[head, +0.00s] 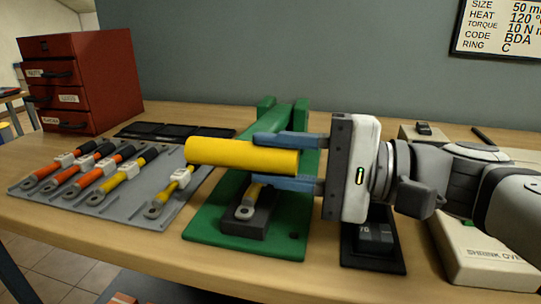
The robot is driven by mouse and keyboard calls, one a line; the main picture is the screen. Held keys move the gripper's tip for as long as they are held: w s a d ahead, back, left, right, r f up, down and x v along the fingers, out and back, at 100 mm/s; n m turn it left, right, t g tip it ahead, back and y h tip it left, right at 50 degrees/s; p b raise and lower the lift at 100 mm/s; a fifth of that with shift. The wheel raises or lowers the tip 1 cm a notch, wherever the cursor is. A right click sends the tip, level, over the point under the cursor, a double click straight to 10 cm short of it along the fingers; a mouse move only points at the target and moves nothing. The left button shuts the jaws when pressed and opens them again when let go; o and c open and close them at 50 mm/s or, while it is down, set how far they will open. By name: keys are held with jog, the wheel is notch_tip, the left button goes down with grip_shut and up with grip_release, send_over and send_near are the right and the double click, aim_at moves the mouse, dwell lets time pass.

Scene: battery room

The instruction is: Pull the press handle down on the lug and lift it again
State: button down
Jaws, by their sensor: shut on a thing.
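The press has a green base (205,249) and a green lever arm (287,120). Its yellow handle (225,154) lies crosswise above the base. My gripper (262,160) comes from the right and is shut on the handle, with one blue finger on the far side and one on the near side. A lug (245,211) on a short yellow cable rests on the dark block (262,227) of the press, under the handle. The upper part of that cable is hidden behind the handle and finger.
Left, a grey tray (113,205) holds several cables with lugs and white tags. A red drawer cabinet (82,80) stands behind it. A black-based device (375,240) and a beige box marked SHRINK OVEN (480,255) stand to the right, under my arm.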

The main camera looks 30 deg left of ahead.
jog(key=c, duration=1.1)
grip_release()
jog(key=shift+o, duration=0.2)
jog(key=p+v, duration=0.2)
jog(key=v, duration=0.6)
